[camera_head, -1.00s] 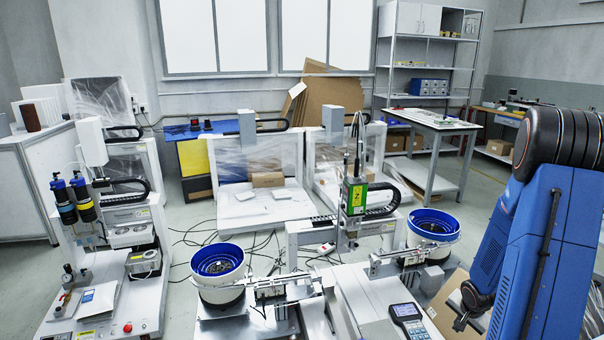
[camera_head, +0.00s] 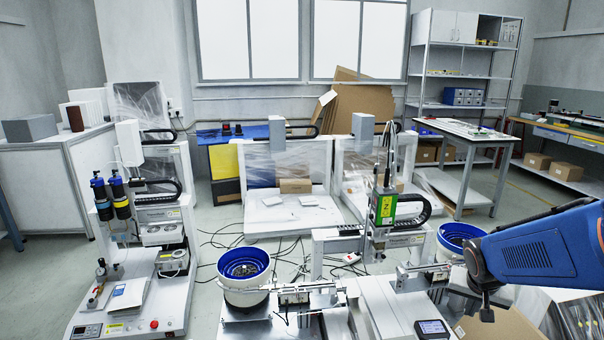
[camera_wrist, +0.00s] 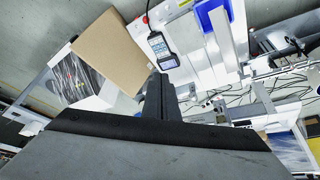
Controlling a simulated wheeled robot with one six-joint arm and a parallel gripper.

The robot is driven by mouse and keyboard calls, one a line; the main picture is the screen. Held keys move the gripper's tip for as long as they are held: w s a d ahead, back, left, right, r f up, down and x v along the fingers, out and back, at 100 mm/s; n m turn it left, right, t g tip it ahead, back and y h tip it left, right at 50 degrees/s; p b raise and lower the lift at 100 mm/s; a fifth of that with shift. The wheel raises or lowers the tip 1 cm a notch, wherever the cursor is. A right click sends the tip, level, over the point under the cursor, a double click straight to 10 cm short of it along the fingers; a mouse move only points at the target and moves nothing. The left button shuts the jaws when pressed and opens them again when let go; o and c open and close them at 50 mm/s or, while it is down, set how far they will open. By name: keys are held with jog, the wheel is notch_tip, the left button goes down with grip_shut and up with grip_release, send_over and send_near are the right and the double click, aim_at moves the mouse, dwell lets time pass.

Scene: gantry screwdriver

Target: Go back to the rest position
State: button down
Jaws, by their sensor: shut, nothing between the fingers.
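My blue arm reaches in from the right edge of the head view. My gripper (camera_head: 487,313) points down at its end, in front of the right blue bowl feeder (camera_head: 460,234) and right of the gantry machine. In the wrist view its dark fingers (camera_wrist: 160,95) are together, with nothing between them. The gantry screwdriver (camera_head: 386,207), with a green body, stands upright on its gantry left of my gripper. A handheld control panel (camera_head: 432,328) lies on the white machine base; it also shows in the wrist view (camera_wrist: 163,48).
Another blue bowl feeder (camera_head: 243,268) stands left of the gantry. A white bench machine (camera_head: 135,290) is at the left. A cardboard box (camera_wrist: 113,48) lies near my gripper in the wrist view. Open floor shows between the machines and the back table (camera_head: 460,128).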

jog(key=s+a+r+n+y, duration=0.1)
jog(key=s+a+r+n, duration=0.2)
jog(key=s+a, duration=0.5)
jog(key=s+a+r+n+y, duration=0.2)
jog(key=s+a+r+n, duration=0.1)
jog(key=s+a+r, duration=0.3)
jog(key=s+a, duration=0.2)
jog(key=shift+s+r+n+t, duration=0.2)
jog(key=shift+s+n+t, duration=0.15)
jog(key=shift+n+t, duration=0.05)
